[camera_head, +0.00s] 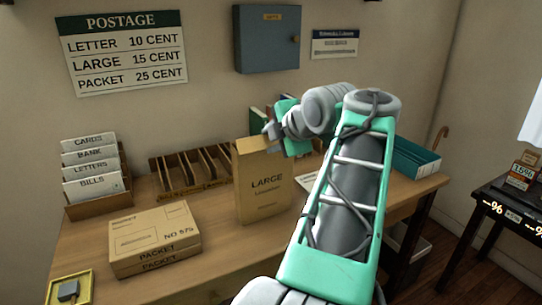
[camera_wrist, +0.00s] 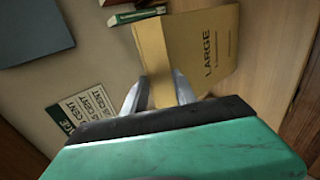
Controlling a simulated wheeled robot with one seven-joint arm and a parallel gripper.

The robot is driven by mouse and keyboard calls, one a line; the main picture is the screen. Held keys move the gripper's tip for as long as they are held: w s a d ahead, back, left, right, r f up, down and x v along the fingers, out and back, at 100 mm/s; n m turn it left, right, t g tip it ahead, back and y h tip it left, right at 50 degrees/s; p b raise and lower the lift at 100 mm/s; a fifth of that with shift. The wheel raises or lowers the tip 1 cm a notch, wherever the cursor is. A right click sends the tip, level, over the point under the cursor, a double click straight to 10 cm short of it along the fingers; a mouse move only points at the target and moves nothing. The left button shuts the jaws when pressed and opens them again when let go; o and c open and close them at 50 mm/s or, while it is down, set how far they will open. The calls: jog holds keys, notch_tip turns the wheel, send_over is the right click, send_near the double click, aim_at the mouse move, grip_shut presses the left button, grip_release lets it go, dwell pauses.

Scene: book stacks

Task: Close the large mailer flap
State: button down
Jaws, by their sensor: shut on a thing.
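The large mailer (camera_head: 264,190) is a tan envelope marked LARGE. It stands upright on the desk, and its printed front also shows in the wrist view (camera_wrist: 205,45). Its flap (camera_wrist: 155,55) appears as a lighter tan strip along the mailer's edge in the wrist view. My gripper (camera_wrist: 160,92) has one finger on each side of the strip's end and is shut on it. In the head view my gripper (camera_head: 272,137) is at the mailer's top edge. The exact contact and the flap's fold are partly hidden by the fingers.
Packet boxes (camera_head: 155,240) lie left of the mailer on the desk (camera_head: 215,262). A wooden slotted rack (camera_head: 190,172) stands behind, and a card sorter (camera_head: 95,180) is at the left. A teal tray (camera_head: 412,160) is at the right. Bare desk lies in front of the mailer.

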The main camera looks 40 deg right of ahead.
jog(key=shift+s+f+t+b, duration=0.1)
jog(key=shift+f+t+b, duration=0.35)
jog(key=shift+b, duration=0.2)
jog(key=shift+r, duration=0.15)
jog(key=c, duration=1)
grip_release()
jog(key=shift+c, duration=0.2)
jog(key=p+v, duration=0.1)
jog(key=v, duration=0.7)
jog(key=shift+p, duration=0.3)
jog(key=shift+a, duration=0.1)
